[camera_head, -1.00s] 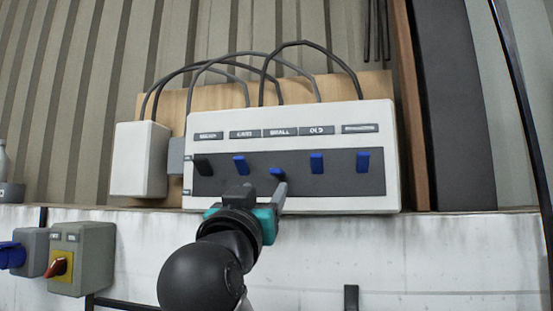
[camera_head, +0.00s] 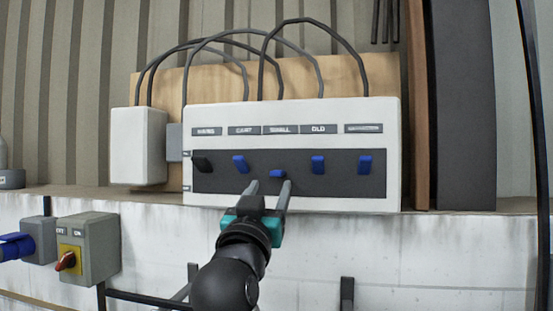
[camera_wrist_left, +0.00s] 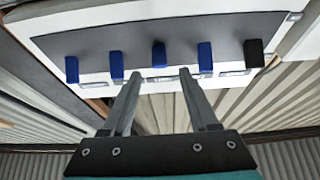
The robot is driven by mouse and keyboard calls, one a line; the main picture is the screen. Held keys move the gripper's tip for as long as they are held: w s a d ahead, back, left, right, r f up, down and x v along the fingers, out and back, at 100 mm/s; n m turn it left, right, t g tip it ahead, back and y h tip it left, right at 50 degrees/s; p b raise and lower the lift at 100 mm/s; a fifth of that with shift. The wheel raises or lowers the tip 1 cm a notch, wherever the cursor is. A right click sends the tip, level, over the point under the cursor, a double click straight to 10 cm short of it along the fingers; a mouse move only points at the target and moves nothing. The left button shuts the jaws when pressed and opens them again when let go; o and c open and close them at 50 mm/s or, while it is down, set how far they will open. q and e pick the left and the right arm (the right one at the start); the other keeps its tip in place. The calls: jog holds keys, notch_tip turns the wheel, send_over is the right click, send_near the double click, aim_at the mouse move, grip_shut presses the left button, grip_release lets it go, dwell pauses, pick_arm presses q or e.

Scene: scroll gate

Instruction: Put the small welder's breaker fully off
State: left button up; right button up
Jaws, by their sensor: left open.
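The breaker panel (camera_head: 230,186) is a white box with a dark strip and a row of levers under labels. The small welder's lever (camera_head: 277,174), blue and under the SMALL label, sits lower than the other levers. My left gripper (camera_head: 269,186) is open, its fingers pointing at the panel just below that lever. In the left wrist view the panel is upside down, and the SMALL lever (camera_wrist_left: 159,54) lies beyond the gap between the fingertips (camera_wrist_left: 160,73). Whether a finger touches it I cannot tell. My right gripper is not in view.
Neighbouring blue levers, CART (camera_head: 240,164) and OLD (camera_head: 318,165), flank it closely. A black lever (camera_head: 201,161) is at the far left. Cables (camera_head: 262,75) arch above the panel. A grey switch box (camera_head: 100,240) with a red knob is on the lower left wall.

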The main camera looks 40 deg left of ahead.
aim_at(275, 176)
pick_arm(q)
jog(key=p+x, duration=0.1)
jog(key=x, duration=0.6)
jog(key=shift+w+r+p, duration=0.1)
jog(key=shift+p, duration=0.2)
jog(key=shift+c, duration=0.2)
grip_shut()
